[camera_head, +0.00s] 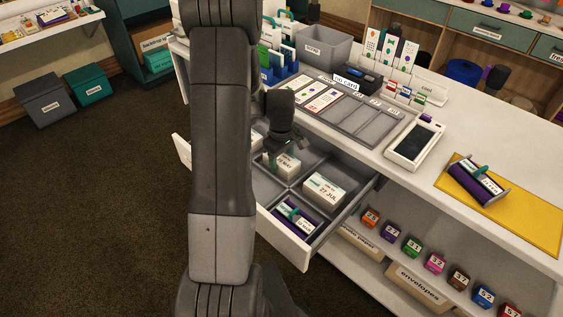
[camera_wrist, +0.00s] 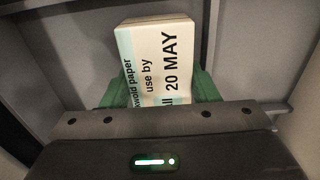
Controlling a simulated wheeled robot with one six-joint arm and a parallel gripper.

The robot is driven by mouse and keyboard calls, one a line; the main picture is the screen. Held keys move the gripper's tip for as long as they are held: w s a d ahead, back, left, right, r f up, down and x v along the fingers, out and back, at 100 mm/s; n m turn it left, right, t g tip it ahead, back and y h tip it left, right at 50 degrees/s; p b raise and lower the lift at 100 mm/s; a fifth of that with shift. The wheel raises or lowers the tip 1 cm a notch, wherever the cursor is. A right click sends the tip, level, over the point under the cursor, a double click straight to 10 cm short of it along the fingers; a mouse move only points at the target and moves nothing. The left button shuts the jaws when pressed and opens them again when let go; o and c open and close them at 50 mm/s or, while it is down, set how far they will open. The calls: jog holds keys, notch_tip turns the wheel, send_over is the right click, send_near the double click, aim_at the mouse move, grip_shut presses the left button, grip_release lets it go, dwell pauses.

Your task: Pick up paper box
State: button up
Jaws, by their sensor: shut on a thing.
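A small white paper box (camera_wrist: 157,62) with a pale green band and a label reading "use by 20 MAY" is in the wrist view, between the green fingertips of my gripper (camera_wrist: 155,92). In the head view my gripper (camera_head: 278,154) reaches down into an open white drawer (camera_head: 280,236) with grey dividers, and the paper box (camera_head: 284,165) is under it in a rear compartment. My gripper is shut on this box. A second paper box (camera_head: 324,190), labelled "27 JUL", sits in the compartment to the right. The lower part of the held box is hidden by my gripper.
On the counter above stand a grey sectioned tray (camera_head: 368,130), a white-framed device (camera_head: 414,146), a grey bin (camera_head: 322,47) and a yellow mat (camera_head: 530,225). Drawer walls and dividers surround my gripper closely.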

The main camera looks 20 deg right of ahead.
aim_at(282, 157)
jog(key=shift+r, duration=0.1)
notch_tip(282, 157, up, 10)
jog(key=shift+f, duration=0.1)
dwell(0.5)
